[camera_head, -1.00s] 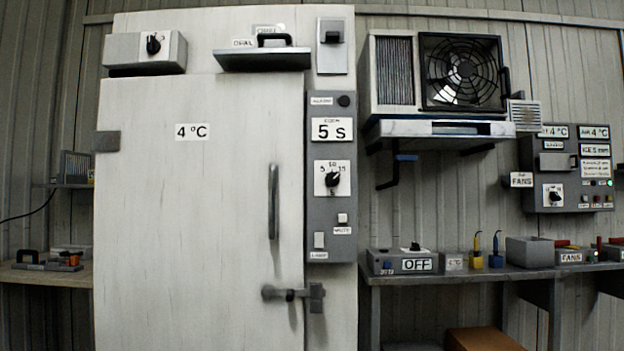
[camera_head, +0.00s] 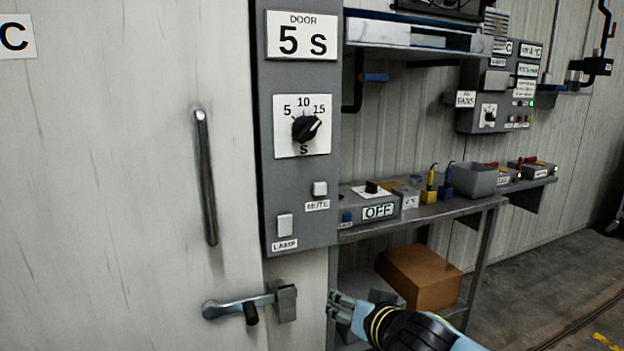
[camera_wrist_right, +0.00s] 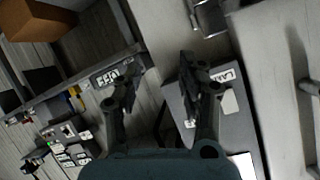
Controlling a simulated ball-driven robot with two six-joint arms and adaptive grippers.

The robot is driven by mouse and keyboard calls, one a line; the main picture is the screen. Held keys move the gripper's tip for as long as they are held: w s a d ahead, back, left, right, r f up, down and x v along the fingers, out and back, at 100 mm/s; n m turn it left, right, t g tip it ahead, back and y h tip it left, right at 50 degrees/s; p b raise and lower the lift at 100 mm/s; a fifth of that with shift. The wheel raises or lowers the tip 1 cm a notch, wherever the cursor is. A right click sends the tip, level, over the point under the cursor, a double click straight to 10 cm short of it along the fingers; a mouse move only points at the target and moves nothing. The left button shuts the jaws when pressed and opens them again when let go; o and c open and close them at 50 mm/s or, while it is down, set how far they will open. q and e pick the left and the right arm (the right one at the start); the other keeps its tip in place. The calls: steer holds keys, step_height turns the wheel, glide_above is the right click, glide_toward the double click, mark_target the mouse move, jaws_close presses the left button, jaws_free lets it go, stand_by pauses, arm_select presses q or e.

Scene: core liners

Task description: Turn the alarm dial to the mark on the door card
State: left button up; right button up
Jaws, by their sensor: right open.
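The alarm dial (camera_head: 306,127) is a black knob on a white plate marked 5, 10 and 15, on the grey panel beside the door. Its white pointer line points up and right, toward the 15 side. The door card (camera_head: 301,36) above it reads "5 S". My right gripper (camera_head: 338,305) is low, below and right of the panel, apart from the dial. In the right wrist view the right gripper (camera_wrist_right: 160,70) has its fingers spread with nothing between them. The dial is not clear there. My left gripper is not in view.
The mute button (camera_head: 320,188) and lamp switch (camera_head: 285,225) sit below the dial. A long door handle (camera_head: 205,178) and a latch lever (camera_head: 238,306) stand out from the door. A bench with an OFF box (camera_head: 378,211) and a cardboard box (camera_head: 420,277) are to the right.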

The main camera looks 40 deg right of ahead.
step_height(320, 180, up, 20)
steer(key=w+a+m+t+p, duration=0.1)
steer(key=w+m+t+p, duration=0.1)
steer(key=t+p, duration=0.1)
steer(key=m+t+h+p, duration=0.1)
steer(key=m+t+p, duration=0.1)
glide_toward(314, 127)
steer(key=p+x, duration=0.2)
steer(key=x, duration=0.6)
steer(key=shift+w+r, duration=0.1)
steer(key=shift+r, duration=0.05)
steer(key=shift+w+d+p, duration=0.15)
steer(key=shift+w+p, duration=0.2)
steer(key=shift+w, duration=0.2)
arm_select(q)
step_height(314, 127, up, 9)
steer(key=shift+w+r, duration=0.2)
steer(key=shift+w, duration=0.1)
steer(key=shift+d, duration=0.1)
arm_select(e)
jaws_close()
